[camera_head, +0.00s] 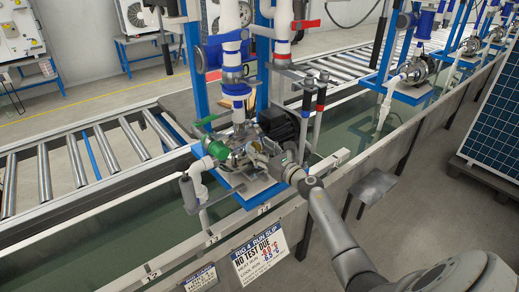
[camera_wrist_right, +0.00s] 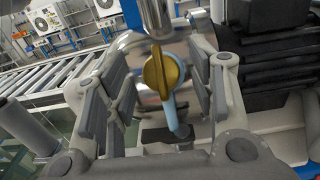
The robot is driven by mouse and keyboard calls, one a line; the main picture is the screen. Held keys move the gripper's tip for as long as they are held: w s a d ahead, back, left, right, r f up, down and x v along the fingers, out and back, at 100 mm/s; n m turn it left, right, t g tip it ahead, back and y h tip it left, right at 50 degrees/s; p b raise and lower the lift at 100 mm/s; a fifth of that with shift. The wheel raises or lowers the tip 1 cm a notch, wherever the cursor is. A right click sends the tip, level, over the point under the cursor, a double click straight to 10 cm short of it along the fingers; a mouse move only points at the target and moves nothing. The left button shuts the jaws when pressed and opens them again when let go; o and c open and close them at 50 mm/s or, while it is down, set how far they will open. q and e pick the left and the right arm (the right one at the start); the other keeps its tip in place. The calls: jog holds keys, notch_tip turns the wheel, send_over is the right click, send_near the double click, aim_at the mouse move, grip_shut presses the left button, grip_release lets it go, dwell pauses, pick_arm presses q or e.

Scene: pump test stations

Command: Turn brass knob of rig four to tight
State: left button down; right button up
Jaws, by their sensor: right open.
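The brass knob (camera_wrist_right: 163,71) shows in the right wrist view as a round golden disc with a raised grip bar, on the front of a shiny metal pump body. My right gripper (camera_wrist_right: 160,95) is open, with one finger pad to the left of the knob and one to the right, both apart from it. In the head view my right gripper (camera_head: 262,158) reaches the pump (camera_head: 238,147) of the rig with the "RIG 4 RUN SLIP" sign (camera_head: 260,252). The knob is too small to make out there. My left gripper is not in view.
A green-handled valve (camera_head: 212,150) and white pipe elbow (camera_head: 193,183) stand left of the pump; a black motor (camera_head: 279,124) is right of it. A water trough (camera_head: 110,225) runs beneath, with a roller conveyor (camera_head: 75,160) behind. A solar panel (camera_head: 497,125) stands at right.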

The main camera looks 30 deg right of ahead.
jog(key=shift+w, duration=0.5)
jog(key=c, duration=0.9)
